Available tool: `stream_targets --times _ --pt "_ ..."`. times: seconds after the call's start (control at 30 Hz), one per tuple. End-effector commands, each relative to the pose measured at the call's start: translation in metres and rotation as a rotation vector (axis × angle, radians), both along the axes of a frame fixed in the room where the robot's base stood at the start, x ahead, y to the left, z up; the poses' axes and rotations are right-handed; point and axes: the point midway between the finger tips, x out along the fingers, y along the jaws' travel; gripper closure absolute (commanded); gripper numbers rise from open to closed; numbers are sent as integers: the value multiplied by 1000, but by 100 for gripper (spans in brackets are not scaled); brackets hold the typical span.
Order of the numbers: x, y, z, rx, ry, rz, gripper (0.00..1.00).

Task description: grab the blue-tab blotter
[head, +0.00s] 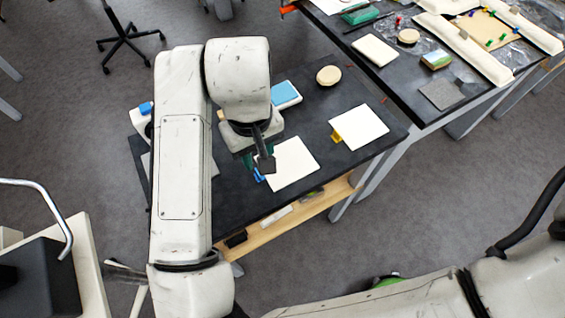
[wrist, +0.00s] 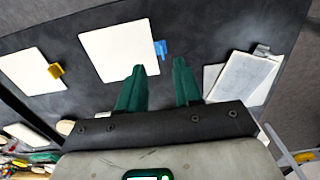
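The blue-tab blotter is a white square sheet (head: 296,162) lying flat on the dark table, with its blue tab (head: 259,175) at its left edge. In the wrist view the blotter (wrist: 116,50) lies beyond the fingers, with the blue tab (wrist: 160,48) on its right edge. My gripper (head: 257,160) is by the tab side of the blotter. Its two green fingers (wrist: 160,68) are apart with nothing between them. The left fingertip overlaps the blotter's edge in the wrist view. The exact height above the table cannot be told.
A yellow-tab blotter (head: 360,126) lies to the right. A grey-tab sheet (wrist: 245,76) lies on the other side. A round cream disc (head: 329,75) and a blue-topped block (head: 285,94) sit farther back. A cluttered second table (head: 410,80) adjoins at upper right.

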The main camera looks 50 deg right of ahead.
Motion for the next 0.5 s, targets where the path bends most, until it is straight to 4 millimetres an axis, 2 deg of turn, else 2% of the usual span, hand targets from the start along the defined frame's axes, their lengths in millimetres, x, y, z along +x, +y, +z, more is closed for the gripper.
stream_targets --times 0.2,0.37,0.5 --pt "1 0 -30 -1 0 1 66" --pt "2 -1 -39 -2 -2 0 66" --pt "7 -1 -54 0 0 0 66"
